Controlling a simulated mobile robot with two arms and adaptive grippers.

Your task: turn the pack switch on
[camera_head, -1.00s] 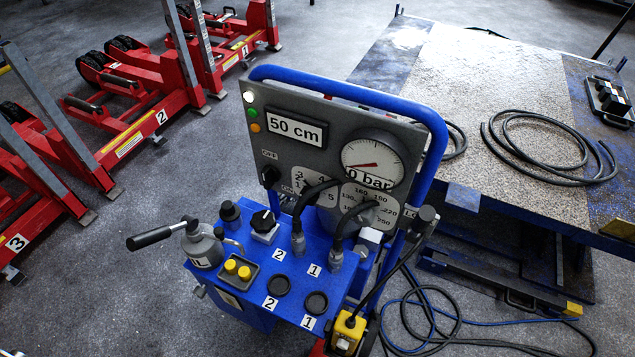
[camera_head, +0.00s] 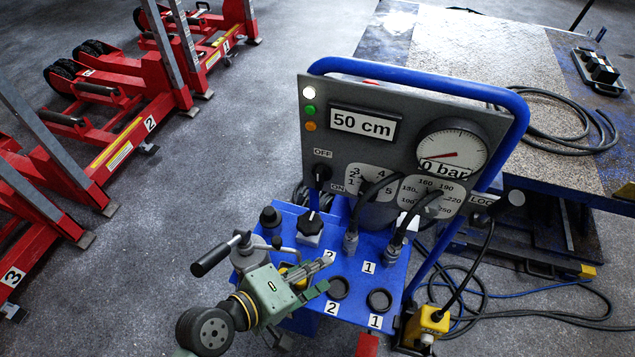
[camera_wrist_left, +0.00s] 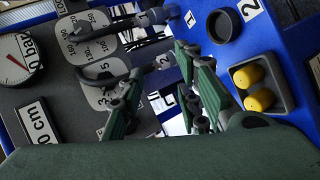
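The pack switch (camera_head: 321,173) is a small black knob low on the left of the grey panel (camera_head: 375,95). OFF is printed above it and ON below it to the right. Which mark it points at is too small to tell. My left gripper (camera_head: 328,273) is over the blue pack top (camera_head: 357,263), in front of and below the switch and apart from it. Its fingers are spread and empty. In the left wrist view the spread green fingers (camera_wrist_left: 165,90) point at the panel and hoses; I cannot pick out the switch there. My right gripper is not in view.
A lever-handled valve (camera_head: 215,257), a black-knobbed dial (camera_head: 311,225) and two hoses (camera_head: 375,195) stand around the gripper. Yellow buttons (camera_wrist_left: 255,87) lie beside it. A blue tube frame (camera_head: 420,82) arches over the panel. Red jack columns (camera_head: 165,85) stand at left.

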